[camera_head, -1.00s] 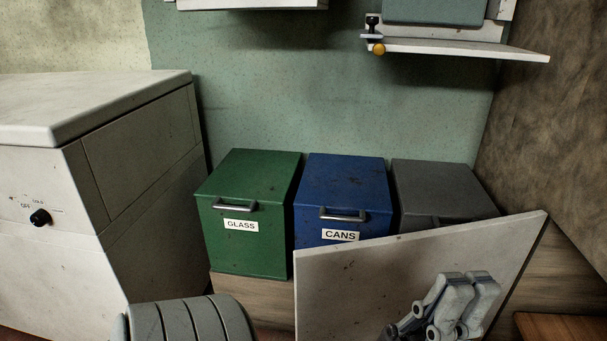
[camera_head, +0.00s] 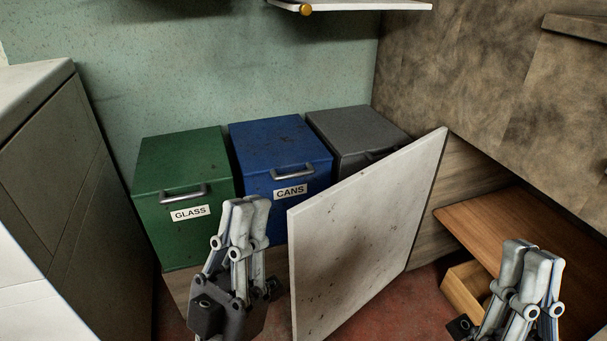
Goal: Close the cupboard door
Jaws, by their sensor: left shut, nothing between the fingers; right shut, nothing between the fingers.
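The cupboard door (camera_head: 355,250) is a pale, stained panel standing open, jutting out toward me in front of the bins. Its far edge is at the right, by the wooden cupboard side. My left gripper (camera_head: 248,208) is shut and empty, to the left of the door's near edge and in front of the bins. My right gripper (camera_head: 535,255) is shut and empty, to the right of the door, in front of the wooden surface. Neither gripper appears to touch the door.
A green GLASS bin (camera_head: 180,165), a blue CANS bin (camera_head: 280,145) and a grey bin (camera_head: 350,130) stand in a row behind the door. A brown wooden top (camera_head: 500,225) and wooden box (camera_head: 462,295) are at right. Red floor (camera_head: 385,310) shows beside the door.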

